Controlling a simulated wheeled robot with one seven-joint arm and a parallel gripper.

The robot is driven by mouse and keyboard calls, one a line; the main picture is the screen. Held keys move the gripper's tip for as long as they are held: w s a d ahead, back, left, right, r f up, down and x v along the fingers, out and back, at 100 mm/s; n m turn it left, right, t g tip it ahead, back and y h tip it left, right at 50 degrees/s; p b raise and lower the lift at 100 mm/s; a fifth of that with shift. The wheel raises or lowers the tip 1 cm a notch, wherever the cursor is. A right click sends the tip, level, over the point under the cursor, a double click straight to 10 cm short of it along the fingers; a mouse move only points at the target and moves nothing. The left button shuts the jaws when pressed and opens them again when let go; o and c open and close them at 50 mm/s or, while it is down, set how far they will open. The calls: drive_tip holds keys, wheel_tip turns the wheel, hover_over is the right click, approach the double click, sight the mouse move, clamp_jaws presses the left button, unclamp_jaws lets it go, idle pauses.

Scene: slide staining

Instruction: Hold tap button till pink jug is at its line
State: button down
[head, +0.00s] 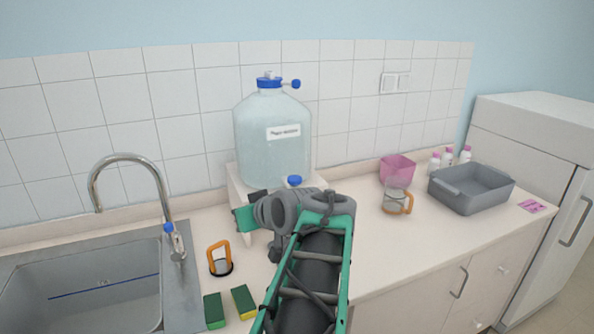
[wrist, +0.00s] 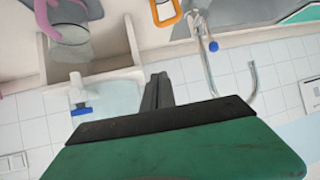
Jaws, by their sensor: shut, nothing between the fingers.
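The large clear carboy (head: 272,135) stands on a white stand and has a blue cap. Its white tap with a blue button (wrist: 82,111) shows in the wrist view, which is upside down; the button also shows in the head view (head: 294,180). A clear jug with a pink handle (wrist: 45,18) stands by the tap's outlet in the wrist view. My arm hides it in the head view. I cannot make out its line or its level. My gripper (wrist: 157,92) is shut and empty, beside the tap and apart from the button.
An orange-handled jug (head: 397,202), a pink container (head: 398,168), several pink-capped bottles (head: 448,160) and a grey tub (head: 470,190) stand on the right. The sink (head: 85,285), an orange-handled item (head: 220,258) and sponges (head: 214,310) are on the left.

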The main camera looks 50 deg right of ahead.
drive_tip(key=s+d+r+m+t+h, duration=0.1)
drive_tip(key=s+d+r+h, duration=0.3)
drive_tip(key=s+d+r, duration=0.6)
drive_tip(key=shift+d+m+t+p, duration=0.4)
drive_tip(key=shift+d+t, duration=0.1)
drive_tip(key=shift+d, duration=0.6)
drive_tip(key=shift+f, duration=0.1)
drive_tip(key=p, duration=0.3)
hover_over(297, 176)
drive_tip(key=s+a, duration=0.3)
drive_tip(key=f, duration=0.3)
drive_tip(key=f+p, duration=0.1)
drive_tip(key=f, duration=0.1)
drive_tip(key=shift+w+d+f, duration=0.1)
drive_tip(key=shift+w+f, duration=0.15)
drive_tip(key=shift+w, duration=0.15)
drive_tip(key=shift+f, duration=0.5)
